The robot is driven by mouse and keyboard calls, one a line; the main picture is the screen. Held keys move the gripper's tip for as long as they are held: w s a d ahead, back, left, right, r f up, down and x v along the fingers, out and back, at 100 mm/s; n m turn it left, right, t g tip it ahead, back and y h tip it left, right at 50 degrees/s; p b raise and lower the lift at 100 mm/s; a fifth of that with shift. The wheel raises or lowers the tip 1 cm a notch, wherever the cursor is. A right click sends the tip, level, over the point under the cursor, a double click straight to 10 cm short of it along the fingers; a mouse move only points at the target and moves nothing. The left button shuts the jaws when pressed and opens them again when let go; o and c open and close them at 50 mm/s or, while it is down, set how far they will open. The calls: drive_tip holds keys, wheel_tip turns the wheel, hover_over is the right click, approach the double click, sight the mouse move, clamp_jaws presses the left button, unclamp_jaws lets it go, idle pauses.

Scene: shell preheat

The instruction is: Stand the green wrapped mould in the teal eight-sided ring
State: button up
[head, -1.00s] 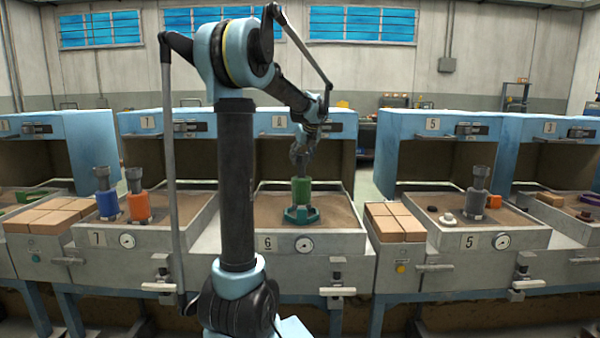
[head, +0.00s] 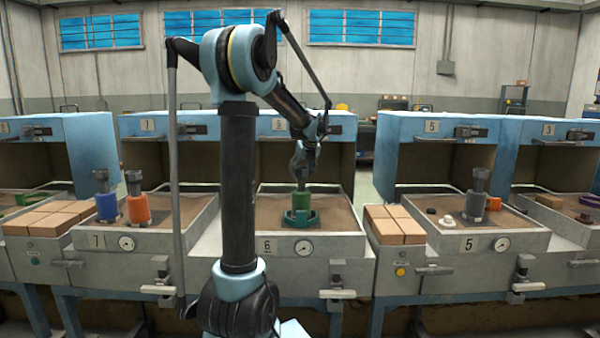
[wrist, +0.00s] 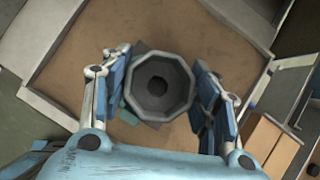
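The green wrapped mould (head: 302,202) stands upright inside the teal eight-sided ring (head: 314,219) on the sand bed of station 6. Its lower end is hidden by the ring wall. Its grey cup-shaped top shows from above in the wrist view (wrist: 160,87), with a dark hole in the middle. Little of the teal ring (wrist: 128,113) shows there, below the cup. My gripper (head: 301,172) is directly over the mould. In the wrist view, my gripper's fingers (wrist: 163,92) are spread on either side of the cup and look open.
Blue (head: 107,205) and orange (head: 138,208) wrapped moulds stand at station 7 on the left. A grey mould (head: 476,204) and an orange piece (head: 493,203) stand at station 5. Tan blocks (head: 397,225) lie between stations. The blue hood (head: 340,123) rises behind the bed.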

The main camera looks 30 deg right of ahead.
drive_tip(key=shift+o, duration=0.5)
drive_tip(key=shift+r, duration=0.1)
drive_tip(key=shift+r, duration=0.3)
drive_tip(key=v, duration=1.2)
drive_tip(key=s+a+f+n+g+y, duration=0.15)
drive_tip(key=a+f+n, duration=0.35)
drive_tip(key=a, duration=0.5)
drive_tip(key=s+a+f+n, duration=0.25)
drive_tip(key=a+n, duration=0.45)
drive_tip(key=a, duration=0.4)
drive_tip(key=s+a+f+n+g, duration=0.1)
drive_tip(key=s+a+f+n, duration=0.15)
drive_tip(key=a+n, duration=0.55)
drive_tip(key=s+a+f+n+g, duration=0.2)
drive_tip(key=s+a+f+n, duration=1.3)
drive_tip(key=s+f+n, duration=0.3)
drive_tip(key=shift+s+a+f, duration=0.25)
drive_tip(key=shift+a+f, duration=0.05)
drive_tip(key=shift+f, duration=0.2)
